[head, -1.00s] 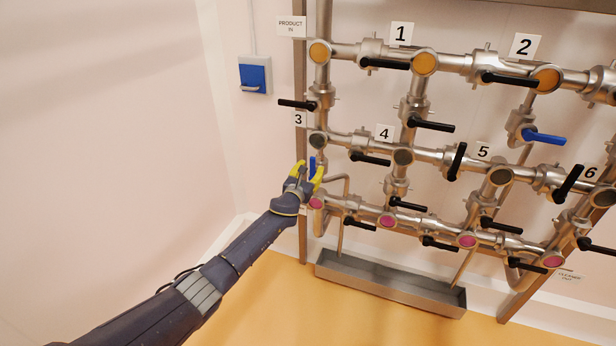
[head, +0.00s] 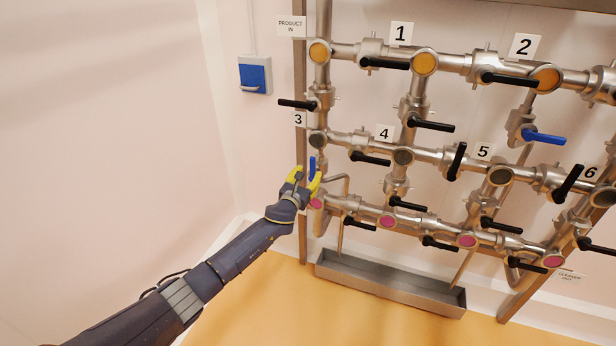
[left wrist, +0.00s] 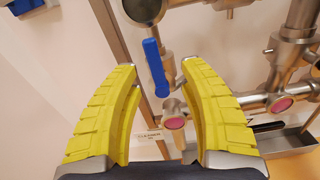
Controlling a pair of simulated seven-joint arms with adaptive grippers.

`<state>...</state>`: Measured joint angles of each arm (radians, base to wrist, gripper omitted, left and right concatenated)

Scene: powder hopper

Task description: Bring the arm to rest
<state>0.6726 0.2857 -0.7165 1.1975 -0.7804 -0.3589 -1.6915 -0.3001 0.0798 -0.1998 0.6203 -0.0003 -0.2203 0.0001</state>
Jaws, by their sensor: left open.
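My left gripper (head: 307,178) has yellow fingers and is in front of the lower left corner of the pipe frame. In the left wrist view its two fingers (left wrist: 163,75) stand wide apart with nothing held between them. A blue valve handle (head: 312,166) shows right by the fingertips in the head view. In the left wrist view this blue handle (left wrist: 156,66) is beyond the fingertips, hanging almost upright and tilted slightly. I cannot tell whether a finger touches it. My right gripper is not in view.
Steel pipes with several black handles fill the right side. Another blue handle (head: 543,138) lies nearly level below label 2. A metal trough (head: 388,285) sits under the pipes. A blue wall box (head: 255,76) is at upper left. The left wall side is clear.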

